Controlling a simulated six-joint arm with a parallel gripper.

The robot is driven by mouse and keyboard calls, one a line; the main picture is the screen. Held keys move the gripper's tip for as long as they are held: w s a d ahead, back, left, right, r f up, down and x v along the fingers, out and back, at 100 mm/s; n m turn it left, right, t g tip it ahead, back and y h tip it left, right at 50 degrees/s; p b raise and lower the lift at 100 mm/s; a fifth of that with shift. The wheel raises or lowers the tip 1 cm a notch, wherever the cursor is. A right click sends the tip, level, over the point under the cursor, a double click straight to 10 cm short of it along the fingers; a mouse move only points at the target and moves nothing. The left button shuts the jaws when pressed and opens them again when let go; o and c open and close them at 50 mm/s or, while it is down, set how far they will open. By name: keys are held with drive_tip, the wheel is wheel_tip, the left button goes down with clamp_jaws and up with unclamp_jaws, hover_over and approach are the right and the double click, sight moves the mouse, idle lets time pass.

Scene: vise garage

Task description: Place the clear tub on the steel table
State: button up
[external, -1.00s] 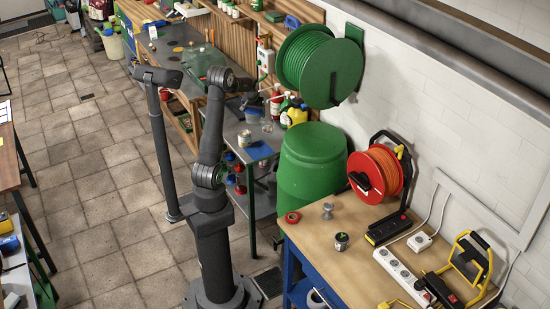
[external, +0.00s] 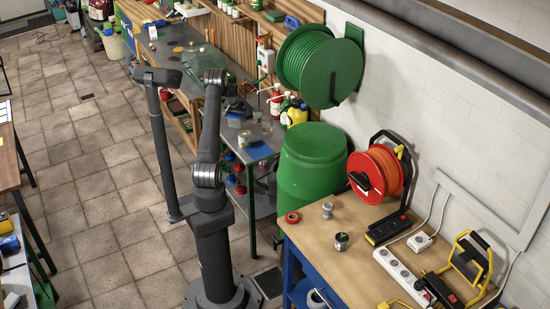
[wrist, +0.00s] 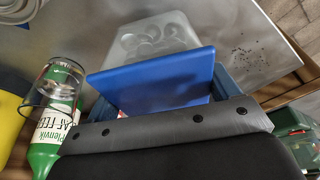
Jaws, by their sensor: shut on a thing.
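The clear tub (wrist: 150,45) is see-through, with rounded shapes showing through it. It lies beyond the blue finger plate of my gripper (wrist: 165,85) in the wrist view, which hides its near part. In the external view my gripper (external: 238,106) is shut on the clear tub (external: 236,119), small and partly hidden. Both are over the steel table (external: 259,139); I cannot tell whether the tub touches it. The steel table (wrist: 235,25) also shows behind the tub in the wrist view, with dark specks on its surface.
A green bottle (wrist: 47,150) and a clear glass (wrist: 60,85) stand left in the wrist view. A tin (external: 245,138) and a blue flat thing (external: 258,151) are on the table's near part. A yellow jug (external: 296,114) stands at the right. A green barrel (external: 312,170) adjoins the table.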

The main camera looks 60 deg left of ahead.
drive_tip(key=shift+f, duration=1.75)
drive_tip(key=shift+f, duration=0.1)
drive_tip(key=o, duration=1.2)
drive_tip(key=shift+f, duration=0.1)
drive_tip(key=shift+o, duration=0.2)
drive_tip(key=v, duration=1.2)
